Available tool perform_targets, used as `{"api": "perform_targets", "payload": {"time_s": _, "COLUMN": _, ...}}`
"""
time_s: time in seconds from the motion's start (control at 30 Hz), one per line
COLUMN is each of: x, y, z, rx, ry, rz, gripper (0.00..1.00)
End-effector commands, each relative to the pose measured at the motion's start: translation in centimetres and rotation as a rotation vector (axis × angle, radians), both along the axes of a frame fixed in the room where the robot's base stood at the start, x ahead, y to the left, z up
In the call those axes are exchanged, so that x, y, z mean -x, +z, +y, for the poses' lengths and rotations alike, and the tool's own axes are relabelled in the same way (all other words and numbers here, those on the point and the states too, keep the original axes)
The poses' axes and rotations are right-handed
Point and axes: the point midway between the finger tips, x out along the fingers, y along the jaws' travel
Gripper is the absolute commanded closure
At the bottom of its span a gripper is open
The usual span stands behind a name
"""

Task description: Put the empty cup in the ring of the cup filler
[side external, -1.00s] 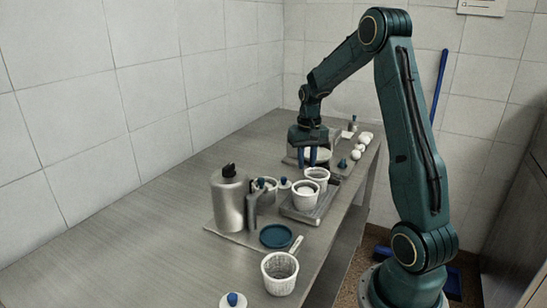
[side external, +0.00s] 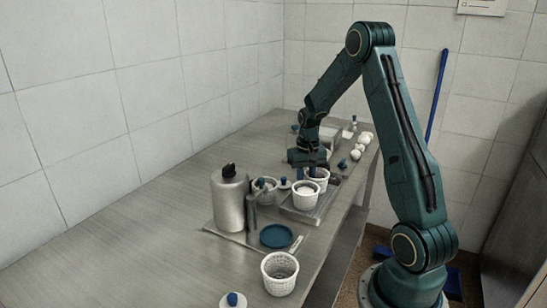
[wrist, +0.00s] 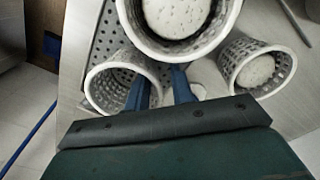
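A white perforated cup (side external: 319,174) with no contents visible stands at the back of a grey tray, and its hollow inside shows in the wrist view (wrist: 105,88). My gripper (side external: 311,168) is lowered at this cup. In the wrist view its two blue fingers (wrist: 162,80) are apart, one over the cup's opening and the other just outside its right rim. Whether they touch the wall I cannot tell. Another cup (side external: 306,198) with white contents stands in front on the tray. The filler's ring cannot be made out; a pale boxy thing behind my gripper is partly hidden.
The grey tray (side external: 291,211) lies near the table's right edge. A metal bottle (side external: 228,205), a blue disc (side external: 275,236) and a front perforated cup (side external: 280,276) stand nearer. White balls (side external: 361,147) line the back right edge. The table's left side is clear.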

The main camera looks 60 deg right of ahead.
Motion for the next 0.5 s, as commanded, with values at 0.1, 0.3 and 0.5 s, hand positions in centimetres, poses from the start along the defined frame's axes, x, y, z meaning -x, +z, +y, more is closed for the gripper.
{"api": "perform_targets", "payload": {"time_s": 0.1, "x": 0.01, "y": 0.0, "z": 0.01, "rx": 0.0, "ry": 0.0, "rz": 0.0, "gripper": 0.76}}
{"api": "perform_targets", "payload": {"time_s": 0.3, "x": 0.01, "y": 0.0, "z": 0.02, "rx": -0.001, "ry": 0.0, "rz": 0.001, "gripper": 1.0}}
{"api": "perform_targets", "payload": {"time_s": 0.5, "x": 0.01, "y": -0.04, "z": 0.06, "rx": -0.002, "ry": 0.001, "rz": 0.001, "gripper": 1.0}}
